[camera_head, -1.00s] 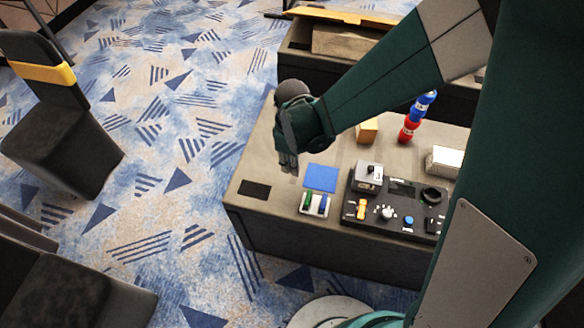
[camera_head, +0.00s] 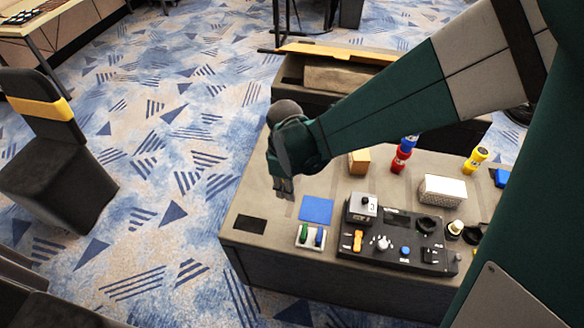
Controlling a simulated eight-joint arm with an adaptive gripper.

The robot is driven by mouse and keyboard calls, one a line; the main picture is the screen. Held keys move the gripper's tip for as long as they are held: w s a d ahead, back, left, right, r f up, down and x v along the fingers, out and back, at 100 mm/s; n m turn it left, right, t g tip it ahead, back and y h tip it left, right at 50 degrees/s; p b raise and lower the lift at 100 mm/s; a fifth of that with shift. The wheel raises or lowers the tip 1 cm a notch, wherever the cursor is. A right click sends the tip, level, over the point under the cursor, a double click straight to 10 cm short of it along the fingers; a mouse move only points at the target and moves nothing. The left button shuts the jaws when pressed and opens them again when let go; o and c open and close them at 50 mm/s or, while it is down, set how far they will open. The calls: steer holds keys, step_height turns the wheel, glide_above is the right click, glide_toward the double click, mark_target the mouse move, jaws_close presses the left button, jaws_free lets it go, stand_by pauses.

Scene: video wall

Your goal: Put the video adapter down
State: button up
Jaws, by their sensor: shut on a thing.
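My gripper (camera_head: 284,190) points down over the left part of the grey table (camera_head: 245,205), behind and left of a flat blue square (camera_head: 316,210). Its fingers are shut. The video adapter between them is too small and too hidden by the fingers to make out. I cannot tell whether it touches the table top.
A black patch (camera_head: 250,225) and a small tray with green and blue pieces (camera_head: 310,236) lie near the front edge. A black control panel (camera_head: 400,248), a tan block (camera_head: 359,161), red-and-blue cylinders (camera_head: 402,155) and a white box (camera_head: 443,190) stand to the right.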

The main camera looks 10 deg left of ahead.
stand_by(0.3)
steer(key=w+d+r+p, duration=0.4)
steer(key=w+d, duration=0.7)
steer(key=w, duration=0.3)
steer(key=w+d+r+n+p, duration=0.1)
steer(key=w+d+r+p, duration=0.3)
steer(key=w+d, duration=0.7)
steer(key=w+r, duration=0.1)
steer(key=w, duration=0.2)
steer(key=shift+r+p, duration=0.15)
steer(key=shift+p, duration=0.25)
steer(key=shift+f, duration=3.15)
steer(key=shift+f+b, duration=0.4)
steer(key=shift+f, duration=1.45)
steer(key=shift+f, duration=0.2)
